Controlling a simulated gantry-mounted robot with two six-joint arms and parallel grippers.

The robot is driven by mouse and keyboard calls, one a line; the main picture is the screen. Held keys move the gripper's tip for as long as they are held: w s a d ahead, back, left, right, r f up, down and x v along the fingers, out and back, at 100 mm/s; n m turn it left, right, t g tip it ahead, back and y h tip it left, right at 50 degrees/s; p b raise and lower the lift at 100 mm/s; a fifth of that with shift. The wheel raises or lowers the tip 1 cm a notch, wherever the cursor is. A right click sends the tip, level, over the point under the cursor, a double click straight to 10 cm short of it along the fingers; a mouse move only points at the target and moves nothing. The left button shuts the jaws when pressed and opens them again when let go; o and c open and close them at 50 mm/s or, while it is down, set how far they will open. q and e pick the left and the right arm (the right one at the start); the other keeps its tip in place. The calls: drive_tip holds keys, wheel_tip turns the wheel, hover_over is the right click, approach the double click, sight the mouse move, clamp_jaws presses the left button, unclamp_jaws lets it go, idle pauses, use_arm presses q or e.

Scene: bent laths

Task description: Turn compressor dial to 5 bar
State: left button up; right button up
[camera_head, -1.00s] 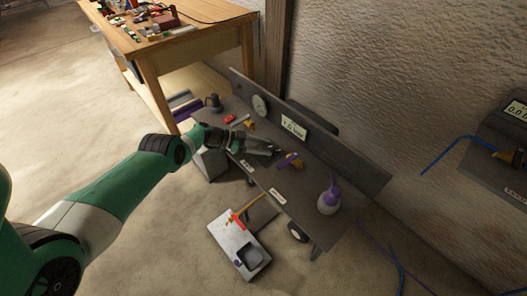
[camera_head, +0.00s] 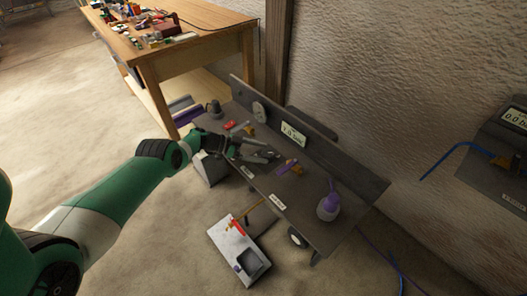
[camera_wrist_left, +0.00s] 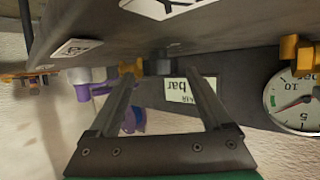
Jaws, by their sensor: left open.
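The compressor's dark console (camera_head: 330,212) stands by the wall, with an upright back panel (camera_head: 345,172). The panel carries a round gauge (camera_head: 260,111) and a pale display marked "bar" (camera_head: 292,134); its digits are hard to read. In the wrist view the gauge (camera_wrist_left: 296,104) has a red needle and a green band; the display (camera_wrist_left: 190,90) is upside down. My left gripper (camera_head: 272,154) is open over the console. In the wrist view a dark knob-like block (camera_wrist_left: 160,63) appears between its fingertips (camera_wrist_left: 163,76); contact cannot be told. My right gripper is not in view.
An orange and purple fitting (camera_head: 292,166) and a purple-topped bottle (camera_head: 328,206) stand on the console to the right. A red part (camera_head: 230,125) lies left. A wooden bench (camera_head: 190,50) stands behind.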

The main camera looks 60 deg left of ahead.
use_arm(q)
drive_tip(key=p+v, duration=0.4)
drive_tip(key=v, duration=0.5)
drive_tip(key=shift+a+r, duration=0.1)
drive_tip(key=shift+r, duration=0.1)
drive_tip(key=shift+s+a, duration=0.1)
drive_tip(key=shift+s, duration=0.35)
